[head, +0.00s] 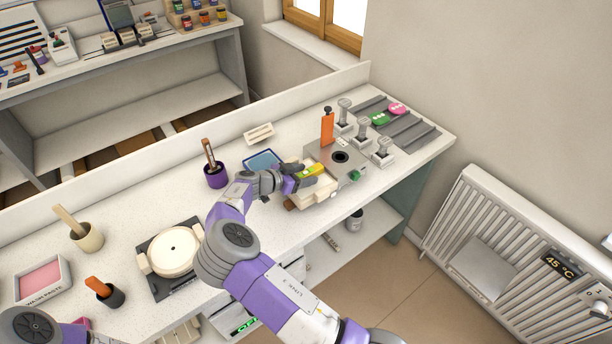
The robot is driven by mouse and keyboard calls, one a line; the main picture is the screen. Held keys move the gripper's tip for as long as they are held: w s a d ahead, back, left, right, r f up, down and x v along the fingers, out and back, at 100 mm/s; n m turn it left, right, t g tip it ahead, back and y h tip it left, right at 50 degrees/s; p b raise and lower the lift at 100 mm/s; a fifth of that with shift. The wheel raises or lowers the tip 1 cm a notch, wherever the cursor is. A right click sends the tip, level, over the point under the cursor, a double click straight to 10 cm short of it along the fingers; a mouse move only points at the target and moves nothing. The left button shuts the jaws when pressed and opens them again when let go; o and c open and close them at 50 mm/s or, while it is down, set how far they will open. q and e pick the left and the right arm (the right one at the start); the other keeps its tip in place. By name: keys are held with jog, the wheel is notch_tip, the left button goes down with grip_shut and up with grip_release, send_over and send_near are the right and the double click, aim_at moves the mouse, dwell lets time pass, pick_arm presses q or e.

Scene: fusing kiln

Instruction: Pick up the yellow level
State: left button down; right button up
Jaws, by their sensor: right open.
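The yellow level (314,169) is a small yellow bar with a green part, lying on a pale block beside the grey metal device on the worktop. My right gripper (301,174) is at the level's left end with its jaws open. The fingers are close to the level and hide part of it; I cannot tell whether they touch it. My left gripper is out of view; only a part of my left arm shows at the lower left corner.
The grey device (352,172) with an orange-handled tool (327,127) stands just beyond the level. Metal stamps (364,127) and a grooved grey tray (408,132) are farther right.

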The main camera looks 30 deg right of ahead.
jog(key=shift+c, duration=0.4)
jog(key=c, duration=1)
